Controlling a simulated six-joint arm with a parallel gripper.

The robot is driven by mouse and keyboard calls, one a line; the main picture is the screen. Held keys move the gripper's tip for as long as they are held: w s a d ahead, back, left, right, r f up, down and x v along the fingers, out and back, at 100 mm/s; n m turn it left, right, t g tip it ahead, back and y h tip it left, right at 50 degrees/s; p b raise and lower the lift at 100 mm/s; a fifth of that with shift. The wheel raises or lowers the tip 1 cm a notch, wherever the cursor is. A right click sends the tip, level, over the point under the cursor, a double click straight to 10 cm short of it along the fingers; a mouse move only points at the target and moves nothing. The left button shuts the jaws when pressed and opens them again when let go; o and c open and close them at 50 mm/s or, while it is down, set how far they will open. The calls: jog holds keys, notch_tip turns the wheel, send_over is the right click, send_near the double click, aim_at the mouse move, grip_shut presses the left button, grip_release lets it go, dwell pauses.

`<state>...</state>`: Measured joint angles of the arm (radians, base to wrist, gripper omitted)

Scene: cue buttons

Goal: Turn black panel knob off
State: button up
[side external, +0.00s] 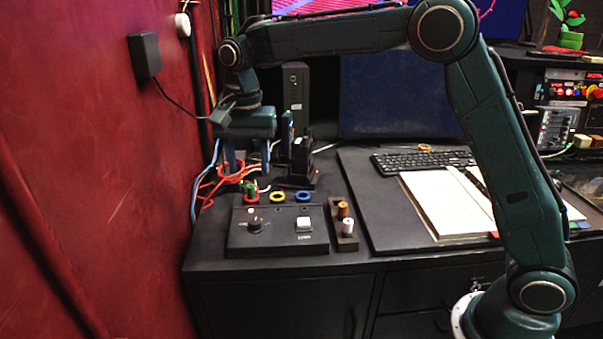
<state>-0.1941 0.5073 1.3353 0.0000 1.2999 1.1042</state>
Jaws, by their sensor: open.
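The black panel (276,240) lies on the left part of the dark desktop, near its front edge. Its black knob (255,226) stands at the panel's left, with small pale markings beside it. The knob's setting is too small to read. A white button or switch (304,224) is at the panel's right. My gripper (247,168) is open and points down, behind and above the panel's back left corner. It is apart from the knob, and I see nothing held between the fingers.
A dark holder (344,240) with two pegs stands right of the panel. A red wall (90,190) borders the left side. A notebook (450,203) and keyboard (422,161) lie right.

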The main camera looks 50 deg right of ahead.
aim_at(255, 221)
jog(key=shift+f, duration=0.1)
notch_tip(255, 221, down, 14)
jog(key=shift+r, duration=0.2)
dwell(0.5)
jog(key=c, duration=1)
